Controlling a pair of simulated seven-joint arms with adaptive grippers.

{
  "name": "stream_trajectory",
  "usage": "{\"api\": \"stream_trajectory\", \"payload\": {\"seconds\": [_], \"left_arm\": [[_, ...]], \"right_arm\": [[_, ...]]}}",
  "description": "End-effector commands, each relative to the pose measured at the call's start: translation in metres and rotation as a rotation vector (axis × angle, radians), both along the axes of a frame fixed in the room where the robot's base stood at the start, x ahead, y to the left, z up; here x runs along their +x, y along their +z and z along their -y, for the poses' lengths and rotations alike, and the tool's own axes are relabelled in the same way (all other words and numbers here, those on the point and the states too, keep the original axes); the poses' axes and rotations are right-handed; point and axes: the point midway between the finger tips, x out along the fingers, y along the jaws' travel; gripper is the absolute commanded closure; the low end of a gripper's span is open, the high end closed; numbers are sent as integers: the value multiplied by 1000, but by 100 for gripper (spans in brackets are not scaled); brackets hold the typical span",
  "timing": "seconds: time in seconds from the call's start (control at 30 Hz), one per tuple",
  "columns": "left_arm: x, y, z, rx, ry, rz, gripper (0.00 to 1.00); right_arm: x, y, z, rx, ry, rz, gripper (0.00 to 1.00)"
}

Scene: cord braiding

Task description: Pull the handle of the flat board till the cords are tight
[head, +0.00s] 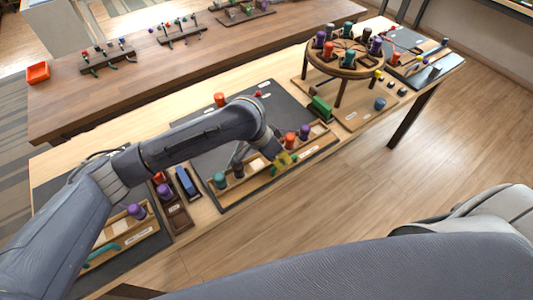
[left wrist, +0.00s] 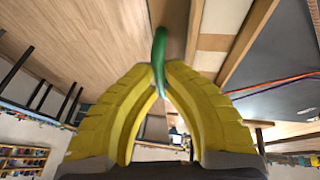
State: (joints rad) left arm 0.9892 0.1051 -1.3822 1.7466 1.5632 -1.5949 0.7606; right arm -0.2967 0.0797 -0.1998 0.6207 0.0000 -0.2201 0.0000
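A dark flat board (head: 205,160) lies on the near table, with a wooden rack (head: 252,188) of colored bobbins along its near side. My left gripper (head: 286,160) is over the rack's middle, its yellow fingers closed in around a green handle. In the left wrist view the curved green handle (left wrist: 159,50) runs between the fingertips (left wrist: 161,75). An orange cord (left wrist: 275,84) and a purple cord beside it run nearly straight over a dark surface there; their ends are hidden. My right gripper is out of view.
A round braiding stand (head: 345,72) with several bobbins stands at the right of the table. A green block (head: 320,107) sits near it. A tray with another green handle (head: 101,254) is at lower left. Bare floor lies in front of the table.

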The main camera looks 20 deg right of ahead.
Motion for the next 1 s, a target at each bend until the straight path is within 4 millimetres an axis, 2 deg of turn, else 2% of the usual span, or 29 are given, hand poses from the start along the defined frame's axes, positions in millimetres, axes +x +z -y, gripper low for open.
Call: {"api": "stream_trajectory", "payload": {"seconds": [0.03,0.27,0.3,0.53,0.83,1.0], "left_arm": [[-5,-1,2,-1,-5,-6,100],[-7,-2,3,0,-6,-10,100],[-7,-2,3,0,-7,-11,91],[-6,-2,2,0,-6,-8,66],[-4,1,1,0,-4,-4,66],[-2,17,-7,0,-5,-1,66]], "right_arm": [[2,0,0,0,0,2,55],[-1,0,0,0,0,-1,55],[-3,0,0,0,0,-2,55],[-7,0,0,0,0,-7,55],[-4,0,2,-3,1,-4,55],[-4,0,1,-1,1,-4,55]]}}
